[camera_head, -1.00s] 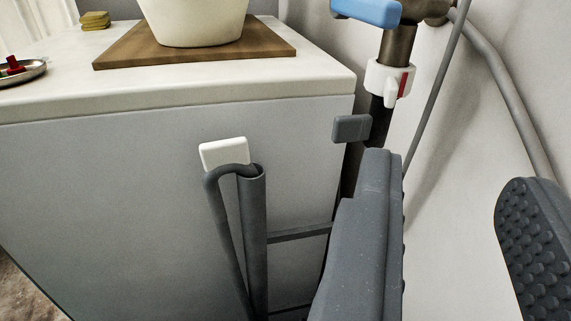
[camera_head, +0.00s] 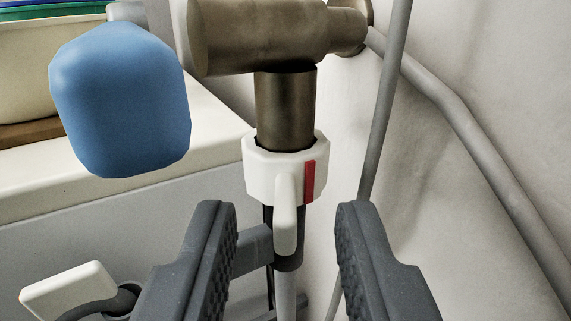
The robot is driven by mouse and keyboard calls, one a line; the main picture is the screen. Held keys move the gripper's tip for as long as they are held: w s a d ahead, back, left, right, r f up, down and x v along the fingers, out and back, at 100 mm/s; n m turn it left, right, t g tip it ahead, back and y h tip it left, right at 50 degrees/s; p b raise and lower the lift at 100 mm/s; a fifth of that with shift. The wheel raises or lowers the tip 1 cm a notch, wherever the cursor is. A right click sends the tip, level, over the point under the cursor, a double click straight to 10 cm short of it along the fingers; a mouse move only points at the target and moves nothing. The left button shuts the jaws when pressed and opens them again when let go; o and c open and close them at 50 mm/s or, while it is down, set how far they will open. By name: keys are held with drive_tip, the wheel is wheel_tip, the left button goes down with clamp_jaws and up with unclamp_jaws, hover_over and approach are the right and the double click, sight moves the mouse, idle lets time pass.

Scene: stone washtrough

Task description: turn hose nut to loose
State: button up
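The white hose nut (camera_head: 260,177) sits around the lower end of the brass tap's spout (camera_head: 286,110). It has a red stripe (camera_head: 309,181) on its right front and a white tab (camera_head: 286,215) that hangs down from its front. My gripper (camera_head: 290,222) is open, one finger on each side and below the nut, with the tab between them in the picture. I see no contact with the nut. A dark hose end (camera_head: 290,258) and a lighter hose (camera_head: 285,295) show below the nut. A grey block (camera_head: 253,250) shows beside the left finger.
A large blue tap handle (camera_head: 122,100) hangs at the upper left, near the nut. A grey pipe (camera_head: 470,130) runs along the pale wall at the right. A white block (camera_head: 68,292) with a grey loop is low at the left. The white trough edge (camera_head: 215,125) is behind.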

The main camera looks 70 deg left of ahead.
drive_tip(key=shift+w+a, duration=0.2)
drive_tip(key=shift+a, duration=0.35)
clamp_jaws()
